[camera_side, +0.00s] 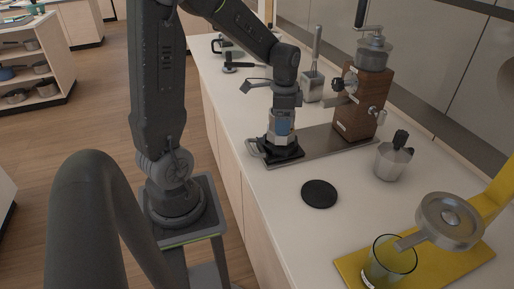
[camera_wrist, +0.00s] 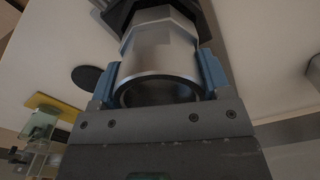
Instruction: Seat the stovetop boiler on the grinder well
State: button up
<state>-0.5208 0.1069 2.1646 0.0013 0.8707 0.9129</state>
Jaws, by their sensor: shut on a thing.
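The stovetop boiler (camera_side: 281,140) is a silver faceted metal cup, seen open end toward the camera in the wrist view (camera_wrist: 160,55). My gripper (camera_side: 283,122) is shut on it, with blue fingers on either side of it in the wrist view (camera_wrist: 160,82). The boiler is upright on or just above a black block (camera_side: 290,154) at the left end of the grinder's metal tray, likely the grinder well. The block's dark edge shows beyond the boiler in the wrist view (camera_wrist: 118,12). Whether the boiler's bottom is fully down in it is hidden.
The wooden grinder (camera_side: 363,100) stands at the right end of the tray (camera_side: 335,144). A moka pot top (camera_side: 393,162), a black disc (camera_side: 319,194) and a yellow stand (camera_side: 470,262) with a glass (camera_side: 388,262) are nearer. A metal container (camera_side: 313,87) stands behind.

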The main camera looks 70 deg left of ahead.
jog(key=shift+f, duration=1.55)
dwell(2.3)
jog(key=o, duration=1)
jog(key=shift+r, duration=0.3)
jog(key=shift+r, duration=1.4)
jog(key=shift+r, duration=0.1)
jog(key=shift+o, duration=0.2)
jog(key=shift+o, duration=0.9)
